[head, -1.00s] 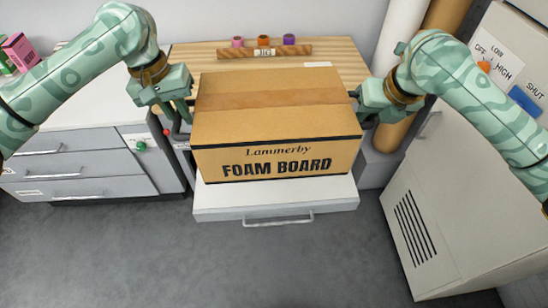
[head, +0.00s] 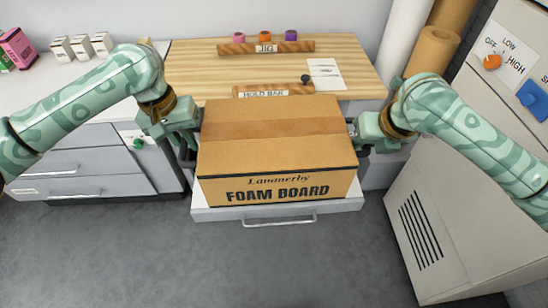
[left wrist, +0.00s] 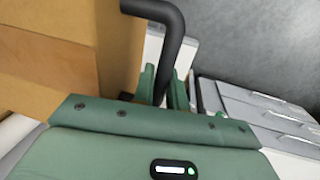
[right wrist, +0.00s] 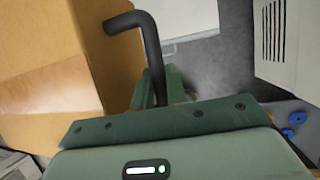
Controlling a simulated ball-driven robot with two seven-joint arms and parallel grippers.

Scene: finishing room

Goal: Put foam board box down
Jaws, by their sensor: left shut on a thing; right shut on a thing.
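The foam board box (head: 270,150) is a closed brown carton with dark edges and "FOAM BOARD" on its front. It looks level, above a white drawer-like surface (head: 205,213) in front of the wooden bench. I cannot tell whether its hidden underside touches that surface. My left gripper (head: 190,130) is shut on the black bent handle (left wrist: 168,35) at the box's left side. My right gripper (head: 358,131) is shut on the matching handle (right wrist: 150,45) at the right side. Box walls also show in the left wrist view (left wrist: 115,50) and right wrist view (right wrist: 90,50).
The wooden bench top (head: 200,65) behind holds a jig bar (head: 290,47), a hold bar (head: 290,89), a paper sheet (head: 325,75) and small coloured rings. A grey cabinet (head: 430,215) stands at the right, drawers (head: 100,170) at the left. The front floor is clear.

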